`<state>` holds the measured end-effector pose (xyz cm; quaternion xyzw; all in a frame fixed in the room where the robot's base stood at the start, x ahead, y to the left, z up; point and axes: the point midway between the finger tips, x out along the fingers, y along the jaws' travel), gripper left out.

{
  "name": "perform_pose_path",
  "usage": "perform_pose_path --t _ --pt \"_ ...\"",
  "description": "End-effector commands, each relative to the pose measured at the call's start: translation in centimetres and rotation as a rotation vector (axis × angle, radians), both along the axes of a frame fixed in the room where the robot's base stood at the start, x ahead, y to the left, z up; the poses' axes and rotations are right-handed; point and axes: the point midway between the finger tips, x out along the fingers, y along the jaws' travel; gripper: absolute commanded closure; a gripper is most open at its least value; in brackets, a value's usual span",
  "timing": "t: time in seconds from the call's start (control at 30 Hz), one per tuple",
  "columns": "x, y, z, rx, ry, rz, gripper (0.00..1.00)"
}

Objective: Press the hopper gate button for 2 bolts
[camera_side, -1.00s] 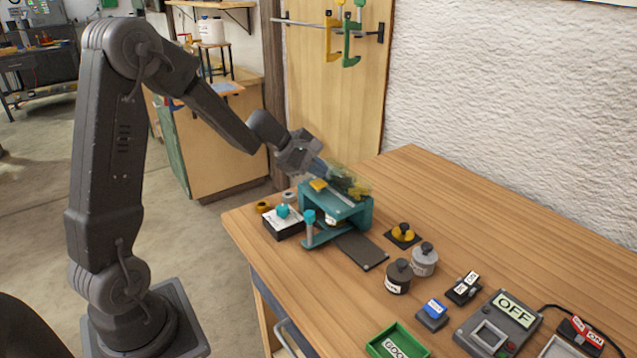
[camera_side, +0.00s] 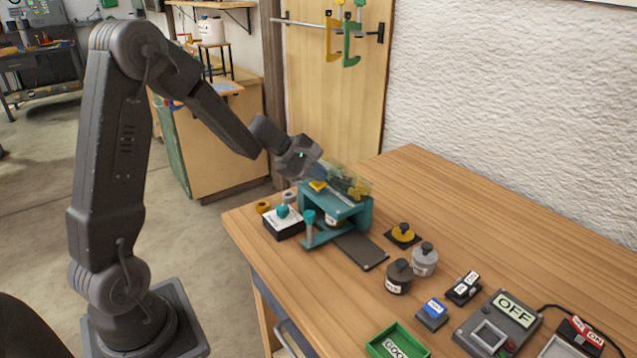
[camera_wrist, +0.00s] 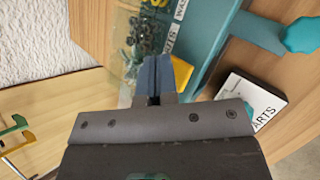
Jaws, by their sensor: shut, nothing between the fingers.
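The hopper is a teal stand (camera_side: 352,212) with a clear bin (camera_side: 350,182) on top, holding small dark and yellowish parts. Its bin also shows in the wrist view (camera_wrist: 122,50). A yellow button-like piece (camera_side: 317,186) sits on the hopper's near top side. It also shows in the wrist view (camera_wrist: 183,72), partly hidden behind my fingers. My gripper (camera_side: 319,176) is shut and empty, its fingertips close beside the yellow piece and bin. In the wrist view the closed blue-grey fingers (camera_wrist: 157,62) overlap them. I cannot tell whether they touch the button.
A white-topped box with a teal knob (camera_side: 283,212) stands left of the hopper. A dark plate (camera_side: 360,250), round lidded pots (camera_side: 398,278), a green tray (camera_side: 397,343) and an OFF-labelled device (camera_side: 497,322) lie toward the front right. The back right tabletop is clear.

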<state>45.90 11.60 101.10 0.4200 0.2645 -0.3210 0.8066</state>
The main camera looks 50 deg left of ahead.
Motion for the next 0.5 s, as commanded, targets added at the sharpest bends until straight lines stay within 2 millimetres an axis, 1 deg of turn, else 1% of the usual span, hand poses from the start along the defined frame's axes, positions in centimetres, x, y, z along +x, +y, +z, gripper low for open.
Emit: perform_pose_path --t 0.5 --pt "-0.01 -0.03 -0.64 -0.001 0.001 0.0 1.0"
